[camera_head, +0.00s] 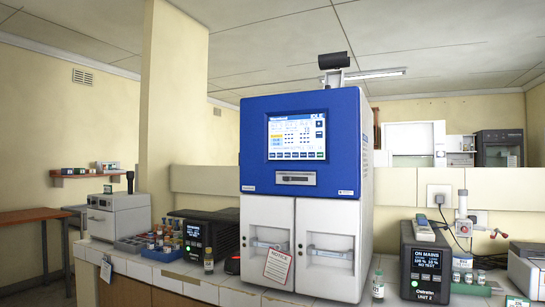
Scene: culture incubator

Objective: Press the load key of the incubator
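The incubator (343,155) is a tall cabinet with a blue upper part and white lower doors, standing upright on the counter in the middle of the head view. Its lit touchscreen (297,136) faces me and shows a row of small dark keys (297,155) along the bottom and small keys on the right side. The key labels are too small to read, so I cannot tell which one is the load key. A dark slot (296,178) sits below the screen. Neither of my grippers shows in the view.
A notice card (278,265) hangs on the left door. A small bottle (209,260) stands left of the incubator and another bottle (378,284) right of it. Dark "ON MAINS" unit (426,270) stands at right. The space before the screen looks clear.

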